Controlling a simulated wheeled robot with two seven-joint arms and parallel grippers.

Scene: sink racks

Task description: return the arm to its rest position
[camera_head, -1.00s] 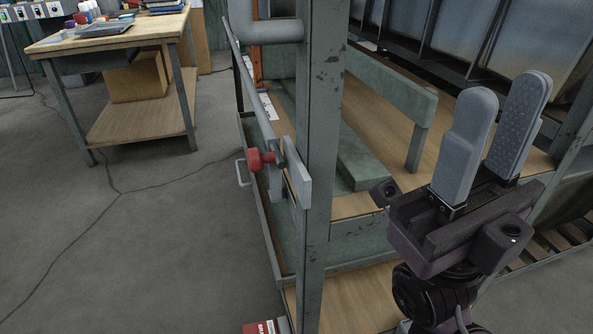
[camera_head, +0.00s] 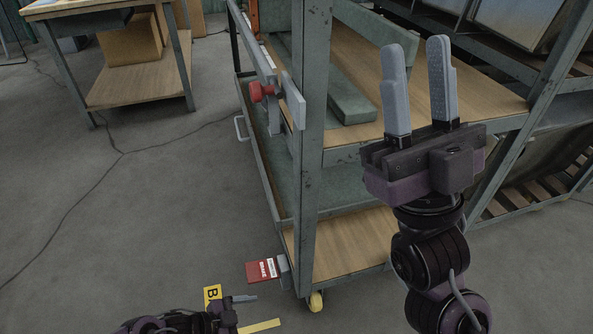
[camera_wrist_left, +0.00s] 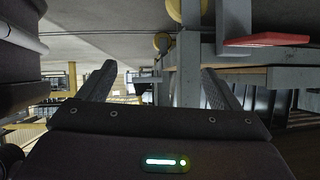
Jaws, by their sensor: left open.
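My right gripper (camera_head: 415,45) stands upright in the head view, in front of the shelved metal cart (camera_head: 311,180). Its two grey fingers are apart with nothing between them. My left gripper shows only partly at the bottom of the head view, low and to the left of the cart. In the left wrist view, the left gripper (camera_wrist_left: 157,80) has its two dark fingers spread wide, with nothing between them.
The cart has wooden shelves, a red knob (camera_head: 262,91), a red plate (camera_head: 262,271) at its lower corner and a yellow caster (camera_head: 316,301). A workbench (camera_head: 136,80) stands at upper left. The floor between is clear.

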